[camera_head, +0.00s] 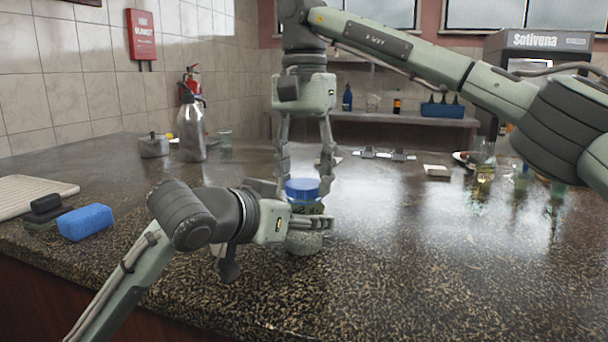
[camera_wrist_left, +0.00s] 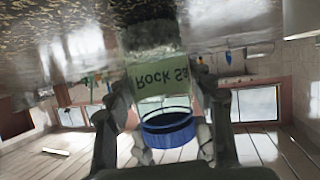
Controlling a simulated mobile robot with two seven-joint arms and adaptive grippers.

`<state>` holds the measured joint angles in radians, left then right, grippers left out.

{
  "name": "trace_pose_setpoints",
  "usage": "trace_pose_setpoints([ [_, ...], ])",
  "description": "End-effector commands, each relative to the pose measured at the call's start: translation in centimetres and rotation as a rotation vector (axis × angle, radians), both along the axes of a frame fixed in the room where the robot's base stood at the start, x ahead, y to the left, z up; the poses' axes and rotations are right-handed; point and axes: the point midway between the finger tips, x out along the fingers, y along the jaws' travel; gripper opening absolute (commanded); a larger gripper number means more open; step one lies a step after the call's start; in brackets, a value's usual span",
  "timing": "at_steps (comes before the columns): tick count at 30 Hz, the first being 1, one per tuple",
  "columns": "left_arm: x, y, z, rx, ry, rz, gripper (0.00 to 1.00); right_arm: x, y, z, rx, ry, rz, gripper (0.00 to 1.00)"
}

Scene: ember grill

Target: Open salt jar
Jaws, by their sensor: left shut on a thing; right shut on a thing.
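The salt jar (camera_head: 304,243) stands upright on the dark counter, a glass jar with pale contents. In the left wrist view the picture is upside down, and the jar's green label (camera_wrist_left: 160,76) reads "Rock Sa". The blue lid (camera_head: 302,186) is at the jar's top; it also shows in the left wrist view (camera_wrist_left: 168,131). I cannot tell whether it still touches the rim. My left gripper (camera_head: 308,224) comes from the left and is shut around the jar's upper body. My right gripper (camera_head: 304,187) points down from above, shut on the lid's sides.
A blue sponge (camera_head: 86,222) and a pale board (camera_head: 32,196) lie at the left. A steel bottle (camera_head: 192,130) and a small pot (camera_head: 153,146) stand behind. Glass bottles (camera_head: 484,165) stand at the right. The counter's front right is clear.

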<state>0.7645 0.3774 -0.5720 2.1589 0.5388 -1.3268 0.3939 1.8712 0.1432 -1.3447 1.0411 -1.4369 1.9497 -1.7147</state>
Motion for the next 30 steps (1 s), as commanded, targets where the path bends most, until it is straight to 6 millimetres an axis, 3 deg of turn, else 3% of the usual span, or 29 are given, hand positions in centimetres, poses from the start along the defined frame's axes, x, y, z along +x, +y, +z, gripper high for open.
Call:
trace_pose_setpoints([
  [30,0.0,0.0,0.0,0.001,0.001,0.001,0.00,0.0,0.0,2.3,0.001,0.000,0.000,0.15],
])
